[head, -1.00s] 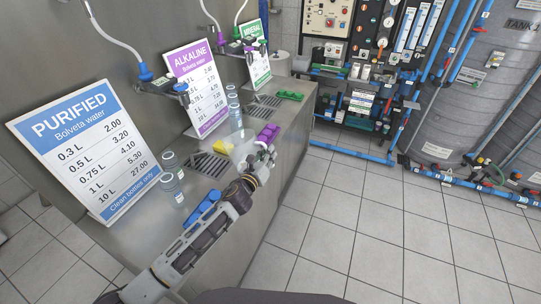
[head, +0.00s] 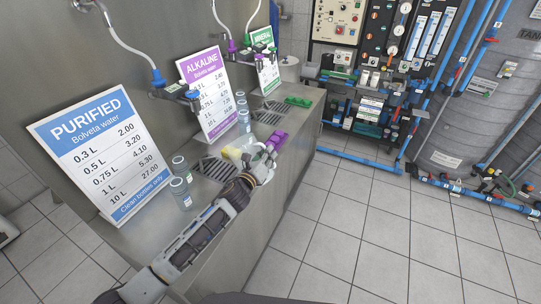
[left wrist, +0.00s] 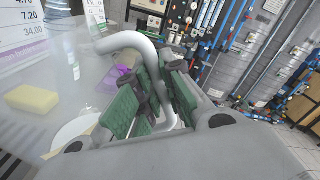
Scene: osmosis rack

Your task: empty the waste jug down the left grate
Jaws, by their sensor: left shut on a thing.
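My left gripper (head: 267,154) reaches over the front of the steel counter. In the left wrist view its green-padded fingers (left wrist: 152,98) are shut around the white tubular handle (left wrist: 137,40) of a translucent jug. The jug's cloudy body (left wrist: 88,62) fills much of that view; its contents cannot be made out. In the head view the jug (head: 251,150) is pale, small and partly hidden by the gripper. The left grate (head: 218,168) is set in the counter, left of the gripper and behind it. My right gripper is not in view.
Two clear bottles (head: 180,192) stand left of the left grate. A yellow sponge (head: 231,154) and purple caps (head: 277,140) lie near the jug. Another grate (head: 268,117) is farther back. Price signs (head: 96,150) line the wall. The tiled floor right of the counter is clear.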

